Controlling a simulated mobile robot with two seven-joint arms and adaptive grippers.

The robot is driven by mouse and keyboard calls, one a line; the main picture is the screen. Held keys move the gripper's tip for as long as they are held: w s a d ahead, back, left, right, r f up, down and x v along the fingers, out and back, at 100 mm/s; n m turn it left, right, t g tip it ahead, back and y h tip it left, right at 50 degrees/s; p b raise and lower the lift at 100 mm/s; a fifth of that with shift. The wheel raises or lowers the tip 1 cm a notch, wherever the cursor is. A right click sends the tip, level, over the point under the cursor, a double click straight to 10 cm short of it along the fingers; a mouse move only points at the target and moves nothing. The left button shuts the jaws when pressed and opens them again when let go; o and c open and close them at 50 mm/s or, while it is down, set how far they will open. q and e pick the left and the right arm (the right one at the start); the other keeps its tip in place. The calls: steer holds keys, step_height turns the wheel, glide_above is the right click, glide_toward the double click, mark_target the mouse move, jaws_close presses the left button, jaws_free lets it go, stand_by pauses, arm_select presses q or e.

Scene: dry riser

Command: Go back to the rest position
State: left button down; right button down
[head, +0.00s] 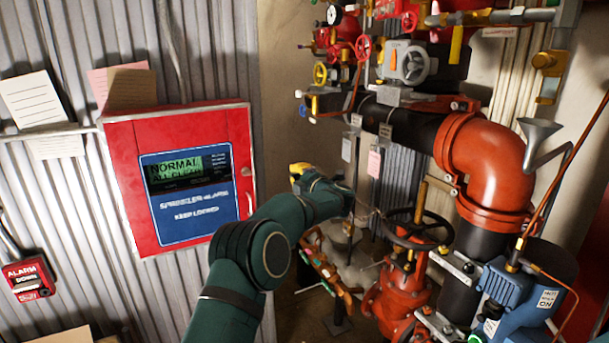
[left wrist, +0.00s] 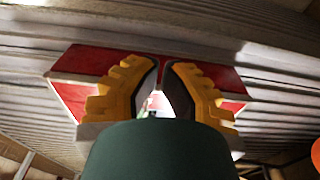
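My left gripper (head: 299,173) is yellow at the fingers and shows small in the head view, at the end of my dark green arm. It is between the red alarm panel and the red pipework, with nothing seen in it. In the left wrist view my left gripper (left wrist: 161,66) shows two yellow fingers with dark inner pads. Their tips are close together with a thin gap, and no held object shows. The red panel behind them is partly hidden by the fingers. My right gripper is in neither view.
The red alarm panel (head: 122,160) hangs on the corrugated wall, its screen reading normal. At the right are an orange-red pipe elbow (head: 487,165), a dark handwheel (head: 413,230) on a red valve and a blue box (head: 520,293). A red alarm box (head: 28,277) is at lower left.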

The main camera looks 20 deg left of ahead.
arm_select(q)
steer(key=s+d+f+m+t+h, duration=0.1)
steer(key=s+d+f+m+h, duration=0.2)
steer(key=f+m, duration=0.45)
steer(key=d+f+m+t+h, duration=0.2)
steer(key=d+f+m+h, duration=0.15)
steer(key=f, duration=0.65)
steer(key=s+d+f+m+g+h, duration=0.2)
steer(key=s+d+f+m+h, duration=0.15)
steer(key=s+f, duration=0.2)
steer(key=s+d+f+m+g+h, duration=0.1)
steer(key=s+d+f+m+h, duration=0.1)
steer(key=s+f+m, duration=0.4)
steer(key=s+d+f+m+g+h, duration=0.2)
steer(key=s+f+g, duration=0.1)
steer(key=s, duration=0.8)
steer(key=s+d+f+m+g+h, duration=0.2)
steer(key=s+d+f+g, duration=0.1)
steer(key=s, duration=0.8)
steer(key=s+d+f+m+g+h, duration=0.2)
steer(key=s+f, duration=0.3)
steer(key=s, duration=0.6)
steer(key=shift+d+g, duration=0.55)
steer(key=shift+g, duration=0.05)
steer(key=shift+s, duration=0.1)
